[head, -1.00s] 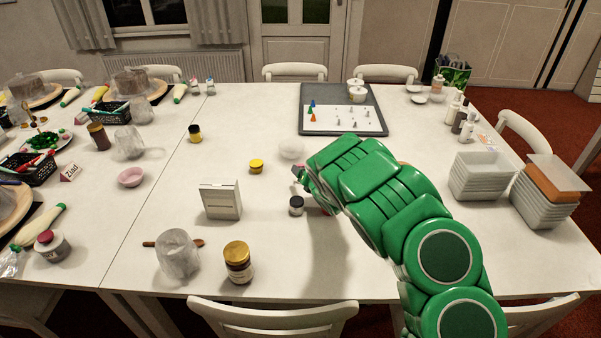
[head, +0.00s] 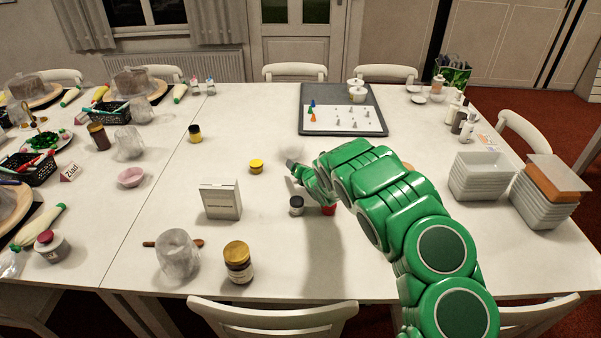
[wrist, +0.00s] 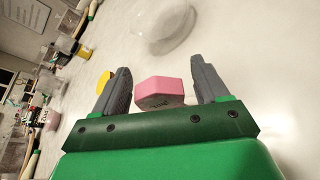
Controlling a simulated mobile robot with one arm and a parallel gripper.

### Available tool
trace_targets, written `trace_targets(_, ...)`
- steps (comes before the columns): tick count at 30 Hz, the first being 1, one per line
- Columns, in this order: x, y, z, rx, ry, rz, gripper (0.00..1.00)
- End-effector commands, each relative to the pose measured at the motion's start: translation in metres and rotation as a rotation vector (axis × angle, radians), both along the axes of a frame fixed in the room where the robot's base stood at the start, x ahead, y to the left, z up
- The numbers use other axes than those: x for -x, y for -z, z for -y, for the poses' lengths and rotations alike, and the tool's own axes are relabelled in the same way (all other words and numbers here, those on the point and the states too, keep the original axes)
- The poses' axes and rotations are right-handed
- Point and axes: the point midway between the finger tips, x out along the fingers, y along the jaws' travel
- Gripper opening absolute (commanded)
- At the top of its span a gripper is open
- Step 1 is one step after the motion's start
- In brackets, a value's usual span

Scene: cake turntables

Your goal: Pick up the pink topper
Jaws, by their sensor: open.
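The pink topper (wrist: 163,90) is a small block with a pink top and a greyish lower face in the wrist view. It lies between the two grey fingers of my gripper (wrist: 160,82), with a gap on each side. My gripper is open. How close the fingers are to the tabletop is unclear.
A clear round dish (wrist: 162,28) lies beyond the fingers.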

Motion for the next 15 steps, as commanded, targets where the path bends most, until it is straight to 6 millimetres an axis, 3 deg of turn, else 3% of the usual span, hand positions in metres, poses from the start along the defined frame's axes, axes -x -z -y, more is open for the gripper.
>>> trace_targets(2, 0.0002, 0.0001, 0.0002, 0.000, 0.000, 0.000, 0.74)
trace_targets(12, 0.0003, 0.0003, 0.0003, 0.001, 0.000, -0.001, 0.23)
trace_targets(15, 0.0004, 0.0003, 0.0004, 0.001, 0.000, -0.001, 0.19)
